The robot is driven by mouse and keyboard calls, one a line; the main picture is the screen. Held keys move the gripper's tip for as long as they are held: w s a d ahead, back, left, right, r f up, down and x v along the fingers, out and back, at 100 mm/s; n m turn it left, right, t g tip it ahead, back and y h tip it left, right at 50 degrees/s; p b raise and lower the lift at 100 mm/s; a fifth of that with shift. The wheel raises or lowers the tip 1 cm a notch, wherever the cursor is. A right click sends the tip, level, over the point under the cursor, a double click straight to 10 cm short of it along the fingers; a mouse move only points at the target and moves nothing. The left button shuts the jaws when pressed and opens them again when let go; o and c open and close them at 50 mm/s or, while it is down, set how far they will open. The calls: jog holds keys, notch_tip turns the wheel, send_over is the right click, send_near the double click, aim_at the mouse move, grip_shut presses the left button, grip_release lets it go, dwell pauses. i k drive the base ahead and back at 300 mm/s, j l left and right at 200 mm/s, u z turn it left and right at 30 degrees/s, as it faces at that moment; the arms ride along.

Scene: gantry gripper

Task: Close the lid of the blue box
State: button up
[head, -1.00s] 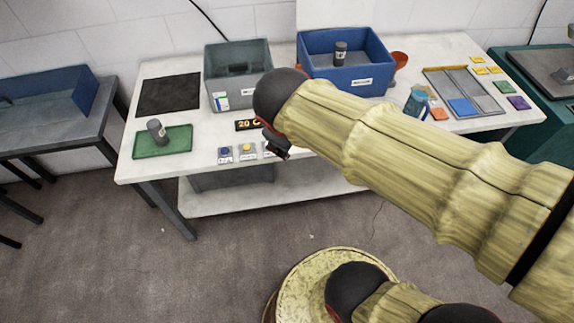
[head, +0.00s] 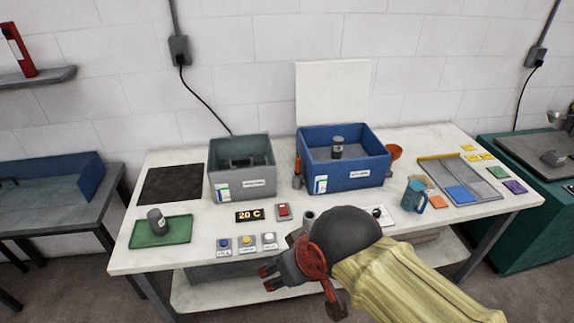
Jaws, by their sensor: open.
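The blue box (head: 357,176) stands on the white table, right of centre in the head view. A grey and dark cylinder (head: 338,148) stands inside it. A white upright panel (head: 332,95) rises behind the box, apparently its raised lid; the hinge is hidden. My gripper (head: 266,279) is at the table's front edge, in front of and left of the blue box, well apart from it. Its dark fingers point left and are apart, with nothing seen between them.
A grey bin (head: 241,182) stands left of the box. Buttons (head: 247,243) and a "20 C" display (head: 249,215) sit in front. A green tray (head: 160,232) holds a cylinder at left.

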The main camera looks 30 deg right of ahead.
aim_at(328, 92)
jog(key=i+l, duration=0.2)
jog(key=l, duration=0.25)
jog(key=i+l+z, duration=0.15)
jog(key=l, duration=0.3)
jog(key=i+l, duration=0.35)
jog(key=i+l+z, duration=0.15)
jog(key=l, duration=0.3)
jog(key=i, duration=0.05)
